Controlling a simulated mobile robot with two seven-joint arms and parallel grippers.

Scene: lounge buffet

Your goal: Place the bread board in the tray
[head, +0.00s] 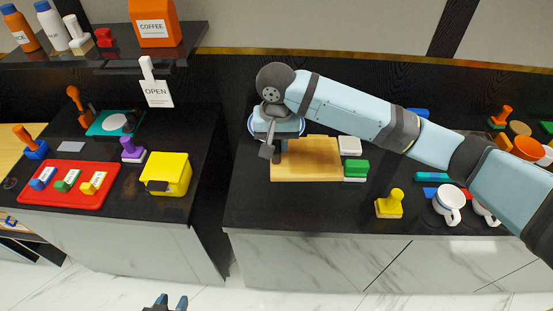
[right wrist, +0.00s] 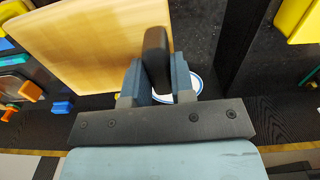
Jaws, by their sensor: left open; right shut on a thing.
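The bread board (head: 318,167), a flat light-wood board, is at the left part of the right counter. It also fills the upper left of the right wrist view (right wrist: 95,40). My right gripper (right wrist: 158,75) is shut on a dark upright piece at the board's edge, which looks like its handle. In the head view the wrist partly hides this grip. Whether the board touches the counter is unclear. A red tray (head: 62,200) lies on the left counter with three small labelled blocks in it. My left gripper (head: 167,303) is open and empty at the bottom edge, low in front of the counters.
A gap separates the two counters. A yellow box (head: 167,174) and purple stamp (head: 132,149) stand right of the tray. White and green blocks (head: 355,168) sit close to the board's right side, with a yellow stamp (head: 389,205) and white cups (head: 447,204) further right.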

